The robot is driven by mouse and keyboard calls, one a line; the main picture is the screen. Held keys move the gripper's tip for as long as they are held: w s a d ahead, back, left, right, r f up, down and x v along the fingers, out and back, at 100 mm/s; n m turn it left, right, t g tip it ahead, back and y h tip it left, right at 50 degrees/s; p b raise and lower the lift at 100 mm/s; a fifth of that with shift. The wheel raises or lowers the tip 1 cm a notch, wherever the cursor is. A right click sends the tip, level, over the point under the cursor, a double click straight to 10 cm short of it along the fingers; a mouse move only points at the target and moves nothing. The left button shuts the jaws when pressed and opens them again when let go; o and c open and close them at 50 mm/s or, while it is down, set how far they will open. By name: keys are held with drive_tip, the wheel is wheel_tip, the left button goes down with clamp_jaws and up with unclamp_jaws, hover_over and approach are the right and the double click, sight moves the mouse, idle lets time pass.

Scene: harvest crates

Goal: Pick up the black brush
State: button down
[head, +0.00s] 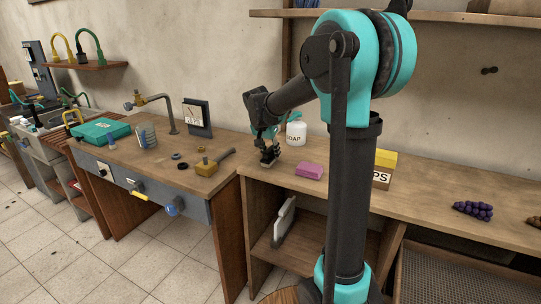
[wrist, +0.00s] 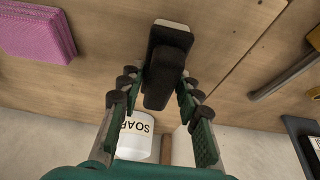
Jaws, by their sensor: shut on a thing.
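The black brush (wrist: 168,62), a dark oblong with a pale strip at one end, is between the fingers of my gripper (wrist: 160,88) in the wrist view. My gripper is shut on it. In the head view my gripper (head: 267,146) is over the wooden counter by the soap container, with the brush (head: 268,160) small and dark beneath it. I cannot tell whether the brush touches the counter.
A white soap container (head: 296,133) stands just right of my gripper. A pink block (head: 309,171) lies to the front right. A yellow brush-like tool (head: 206,166) lies to the left. A yellow-topped box (head: 383,175) and purple grapes (head: 473,210) are farther right.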

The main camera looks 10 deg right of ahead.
sight(270, 149)
wheel_tip(270, 149, up, 19)
drive_tip(key=shift+r, duration=0.2)
drive_tip(key=c, duration=1.6)
unclamp_jaws()
drive_tip(key=c, duration=0.5)
drive_tip(key=shift+o, duration=0.2)
drive_tip(key=shift+s, duration=0.15)
